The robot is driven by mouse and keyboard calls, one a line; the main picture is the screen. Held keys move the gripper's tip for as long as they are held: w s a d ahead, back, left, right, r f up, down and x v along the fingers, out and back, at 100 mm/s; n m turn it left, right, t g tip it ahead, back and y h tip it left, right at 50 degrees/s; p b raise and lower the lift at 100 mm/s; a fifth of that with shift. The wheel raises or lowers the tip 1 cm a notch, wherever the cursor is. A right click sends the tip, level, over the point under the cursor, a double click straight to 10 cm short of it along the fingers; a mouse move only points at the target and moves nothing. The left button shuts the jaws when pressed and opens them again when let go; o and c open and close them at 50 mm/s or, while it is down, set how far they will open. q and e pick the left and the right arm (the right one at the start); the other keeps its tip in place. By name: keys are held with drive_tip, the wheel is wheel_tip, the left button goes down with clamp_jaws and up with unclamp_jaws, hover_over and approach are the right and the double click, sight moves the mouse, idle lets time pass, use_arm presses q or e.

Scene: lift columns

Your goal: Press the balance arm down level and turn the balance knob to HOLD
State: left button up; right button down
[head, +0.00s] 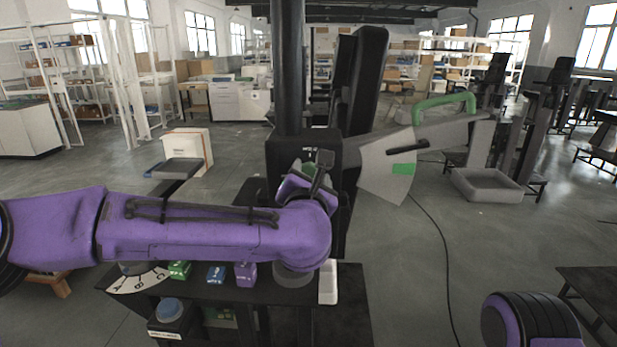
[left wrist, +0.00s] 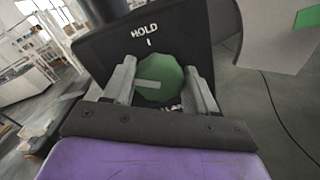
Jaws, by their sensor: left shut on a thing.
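The balance knob (left wrist: 160,80) is green and faceted, on a black box (left wrist: 150,45) marked HOLD above it. Its pale pointer strip lies toward the left, not at the HOLD mark. My left gripper (left wrist: 162,74) is shut on the knob, one finger on each side; in the head view the gripper (head: 318,172) is at the front of the black box, and the knob is mostly hidden. The balance arm (head: 440,131) is grey with a green handle (head: 443,106); it slopes up to the right. No gripper touches the handle. My right gripper is out of view.
A grey plate (head: 385,172) with a green patch (head: 403,169) stands beside the box. A grey tray (head: 487,184) is below the arm's right end. Coloured blocks (head: 215,274) and a lettered dial (head: 138,281) sit on the black bench. A cable crosses the floor.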

use_arm(q)
drive_tip(key=shift+m, duration=0.3)
drive_tip(key=o, duration=1)
drive_tip(key=s+b, duration=0.4)
drive_tip(key=s, duration=0.6)
drive_tip(key=shift+s, duration=0.25)
